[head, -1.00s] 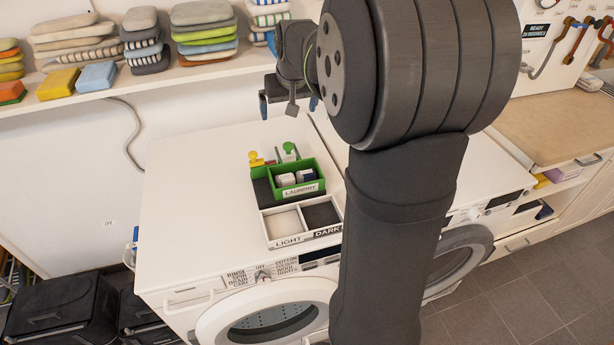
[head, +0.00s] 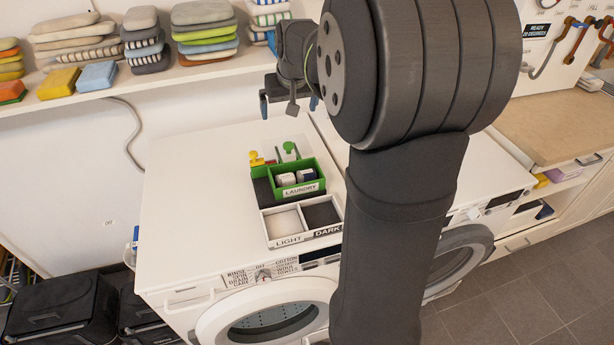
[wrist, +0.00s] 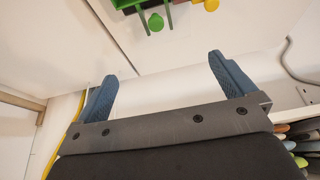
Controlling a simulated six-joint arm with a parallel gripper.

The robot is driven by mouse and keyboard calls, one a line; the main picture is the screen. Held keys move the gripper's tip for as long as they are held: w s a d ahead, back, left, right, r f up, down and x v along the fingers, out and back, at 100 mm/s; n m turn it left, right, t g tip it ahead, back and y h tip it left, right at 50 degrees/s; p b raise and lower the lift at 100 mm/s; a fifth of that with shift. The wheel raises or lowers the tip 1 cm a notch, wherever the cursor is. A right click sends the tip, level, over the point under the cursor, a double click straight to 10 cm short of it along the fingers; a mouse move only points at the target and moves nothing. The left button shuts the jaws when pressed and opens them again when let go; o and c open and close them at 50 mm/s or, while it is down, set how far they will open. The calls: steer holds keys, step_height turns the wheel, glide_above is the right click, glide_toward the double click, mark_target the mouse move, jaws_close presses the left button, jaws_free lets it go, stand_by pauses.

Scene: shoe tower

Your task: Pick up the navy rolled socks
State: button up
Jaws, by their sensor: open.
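The navy rolled socks (head: 306,175) lie in the green laundry box (head: 322,171) on top of the white washing machine, on the right side of its compartment. White rolled socks (head: 286,180) lie beside them on the left. The socks are not seen in the wrist view. My gripper (head: 290,103) is open and empty, above and behind the box. Its two blue fingers (wrist: 163,70) stand wide apart in the wrist view with nothing between them.
A tray (head: 272,241) with LIGHT and DARK compartments sits in front of the box. Green (wrist: 155,22) and yellow (wrist: 211,5) knobs rise behind the box. A wall shelf (head: 150,82) of folded laundry is at the back left. The machine top's left side is clear.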

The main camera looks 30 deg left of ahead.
mark_target(306, 172)
steer(key=shift+c, duration=0.2)
steer(key=c, duration=1.2)
steer(key=d+f+m+g+h, duration=0.1)
steer(key=f+m, duration=0.4)
steer(key=m, duration=0.1)
steer(key=d+f+m+g+h, duration=0.1)
steer(key=f+m, duration=0.4)
steer(key=m, duration=0.1)
steer(key=d+f+m+g+h, duration=0.1)
steer(key=d+f+m, duration=0.1)
steer(key=f+m, duration=0.3)
steer(key=shift+w+f+m, duration=0.25)
steer(key=shift+m, duration=0.25)
steer(key=shift+d+f, duration=0.2)
steer(key=shift+f, duration=2.4)
